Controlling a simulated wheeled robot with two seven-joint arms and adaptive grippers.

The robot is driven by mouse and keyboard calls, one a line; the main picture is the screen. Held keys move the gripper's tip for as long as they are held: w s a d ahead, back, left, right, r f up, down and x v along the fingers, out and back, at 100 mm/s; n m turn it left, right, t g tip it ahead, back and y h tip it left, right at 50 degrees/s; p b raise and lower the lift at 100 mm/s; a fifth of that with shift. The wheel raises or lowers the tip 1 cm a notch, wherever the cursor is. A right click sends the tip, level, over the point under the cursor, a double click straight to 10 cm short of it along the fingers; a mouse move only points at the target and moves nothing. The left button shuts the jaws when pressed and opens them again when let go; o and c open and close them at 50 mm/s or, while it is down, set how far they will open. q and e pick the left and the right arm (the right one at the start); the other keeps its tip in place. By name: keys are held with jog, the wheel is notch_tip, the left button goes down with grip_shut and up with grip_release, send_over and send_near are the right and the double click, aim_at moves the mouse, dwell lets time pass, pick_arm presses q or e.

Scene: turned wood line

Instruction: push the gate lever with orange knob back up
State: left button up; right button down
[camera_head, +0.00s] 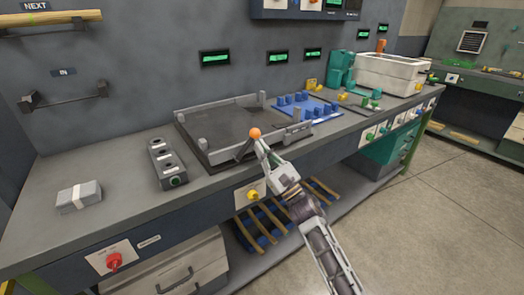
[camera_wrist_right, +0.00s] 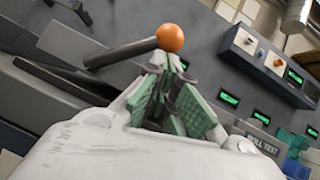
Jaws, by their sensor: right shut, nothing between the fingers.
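The gate lever (camera_head: 244,149) is a dark bar at the front edge of the dark fixture on the bench. It is tilted, with the orange knob (camera_head: 255,133) at its upper end. In the right wrist view the lever (camera_wrist_right: 122,51) comes in from the left, and the orange knob (camera_wrist_right: 170,38) is just beyond my fingertips. My right gripper (camera_head: 261,147) is shut and empty, right beside the knob and lever. It also shows in the right wrist view (camera_wrist_right: 166,68). I cannot tell whether the fingers touch the lever. My left gripper is out of view.
The flat dark fixture (camera_head: 186,116) with raised corner posts lies behind the lever. A grey block with round holes (camera_head: 167,163) stands to its left, and a blue pegged plate (camera_head: 318,108) lies to the right. A yellow knob (camera_head: 252,195) sits on the bench front.

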jog(key=shift+r+n+g+y, duration=0.1)
jog(key=shift+n+g+y, duration=0.2)
jog(key=shift+n, duration=0.1)
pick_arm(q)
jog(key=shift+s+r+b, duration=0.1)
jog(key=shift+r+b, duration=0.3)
pick_arm(e)
jog(key=shift+s+a+r+n+g+y, duration=0.1)
jog(key=shift+r+n+g+y, duration=0.4)
jog(key=shift+n+g, duration=0.45)
pick_arm(q)
jog(key=b, duration=0.2)
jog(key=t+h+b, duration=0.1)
jog(key=b, duration=0.1)
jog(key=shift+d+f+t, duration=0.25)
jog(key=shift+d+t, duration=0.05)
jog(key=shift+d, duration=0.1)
pick_arm(e)
jog(key=s+a+r+n+g+h, duration=0.1)
jog(key=s+a+r+n+g, duration=0.1)
jog(key=n+g, duration=0.3)
jog(key=s+a+r+n+g+h, duration=0.2)
jog(key=s+a+n+g, duration=0.1)
jog(key=n, duration=1.1)
jog(key=shift+a+r+g, duration=0.4)
jog(key=shift+a+g, duration=0.45)
jog(key=shift+a, duration=0.15)
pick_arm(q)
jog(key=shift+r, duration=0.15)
